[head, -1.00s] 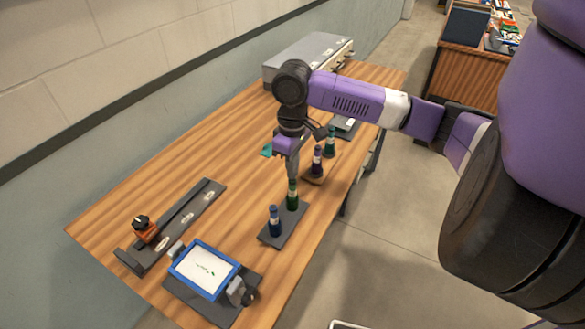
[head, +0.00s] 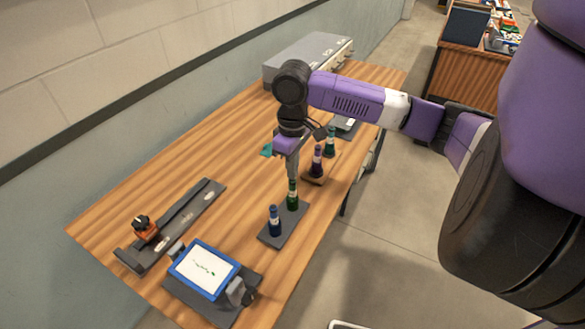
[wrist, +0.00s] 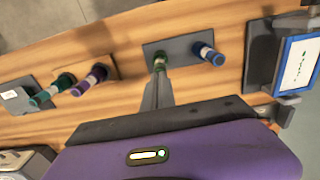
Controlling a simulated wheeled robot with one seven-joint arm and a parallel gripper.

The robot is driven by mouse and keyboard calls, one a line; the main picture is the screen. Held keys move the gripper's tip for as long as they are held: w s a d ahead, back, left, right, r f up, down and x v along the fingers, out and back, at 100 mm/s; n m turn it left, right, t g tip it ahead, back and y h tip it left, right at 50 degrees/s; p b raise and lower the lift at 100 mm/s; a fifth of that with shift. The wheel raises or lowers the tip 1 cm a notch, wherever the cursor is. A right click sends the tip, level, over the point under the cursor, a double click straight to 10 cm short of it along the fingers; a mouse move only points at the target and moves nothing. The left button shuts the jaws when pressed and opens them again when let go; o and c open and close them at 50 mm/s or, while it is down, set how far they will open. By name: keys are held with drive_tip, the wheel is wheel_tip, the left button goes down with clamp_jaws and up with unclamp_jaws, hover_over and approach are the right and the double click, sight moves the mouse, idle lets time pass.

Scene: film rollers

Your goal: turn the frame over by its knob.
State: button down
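The blue-rimmed frame (head: 234,266) lies face up with a white panel on a dark stand (head: 222,313) at the table's near left end. Its dark grey knob (head: 240,292) is on the frame's right side. The frame also shows at the right edge of the wrist view (wrist: 284,68). My gripper (head: 292,176) points down well away from the frame, at the top of an upright green roller (head: 292,196). In the wrist view its fingers (wrist: 158,80) reach the green roller (wrist: 160,62). Whether they are closed on it cannot be made out.
A blue roller (head: 274,222) stands beside the green one on a dark plate (head: 271,238). A purple roller (head: 317,162) and a teal roller (head: 330,142) stand farther back. A dark rail (head: 190,216) with an orange knobbed block (head: 145,229) lies left. A grey case (head: 312,53) is at the back.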

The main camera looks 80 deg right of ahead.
drive_tip(key=shift+f+b, duration=0.35)
drive_tip(key=shift+f, duration=0.3)
idle(0.7)
idle(0.3)
wheel_tip(320, 180, up, 8)
drive_tip(key=p, duration=0.7)
idle(0.7)
